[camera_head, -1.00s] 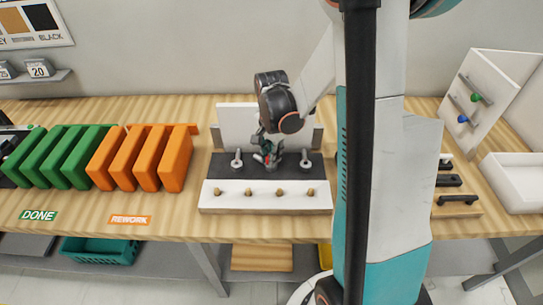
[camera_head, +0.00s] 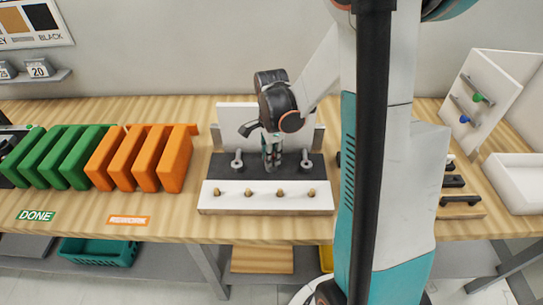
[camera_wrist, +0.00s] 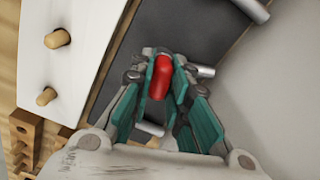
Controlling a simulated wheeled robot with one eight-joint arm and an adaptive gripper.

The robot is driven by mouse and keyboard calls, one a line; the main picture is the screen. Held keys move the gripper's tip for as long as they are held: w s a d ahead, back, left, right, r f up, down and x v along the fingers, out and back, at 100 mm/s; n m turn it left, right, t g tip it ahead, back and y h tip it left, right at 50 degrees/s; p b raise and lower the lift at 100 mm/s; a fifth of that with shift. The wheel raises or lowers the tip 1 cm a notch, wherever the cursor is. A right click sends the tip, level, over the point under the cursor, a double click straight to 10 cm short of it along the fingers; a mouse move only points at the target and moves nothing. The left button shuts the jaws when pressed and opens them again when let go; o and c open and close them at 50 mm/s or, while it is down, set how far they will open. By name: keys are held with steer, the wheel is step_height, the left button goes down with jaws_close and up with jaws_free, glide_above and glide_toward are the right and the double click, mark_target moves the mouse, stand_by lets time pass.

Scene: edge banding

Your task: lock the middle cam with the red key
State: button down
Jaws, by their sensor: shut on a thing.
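The red key (camera_wrist: 161,78) is pinched between the teal-padded fingers of my gripper (camera_wrist: 160,70) in the wrist view. In the head view my gripper (camera_head: 272,163) points down over the dark strip of the workpiece, between the left cam (camera_head: 237,161) and the right cam (camera_head: 305,161). The middle cam's place is covered by the fingers, and the key is hidden there too. I cannot tell how far the key sits in the cam. Metal pins (camera_wrist: 205,71) show beside the fingers in the wrist view.
The white front strip (camera_head: 230,203) carries several wooden dowels. Orange panels (camera_head: 176,158) and green panels (camera_head: 70,170) stand at the left. At the right are a rack with coloured-handled keys (camera_head: 475,98), dark handles (camera_head: 460,200) and a white tray (camera_head: 515,185).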

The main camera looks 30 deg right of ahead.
steer(key=m, duration=0.4)
steer(key=shift+w+m+b, duration=0.1)
steer(key=shift+m+b, duration=0.3)
steer(key=shift+r, duration=0.2)
steer(key=shift+r+p, duration=2.05)
steer(key=shift+r, duration=0.75)
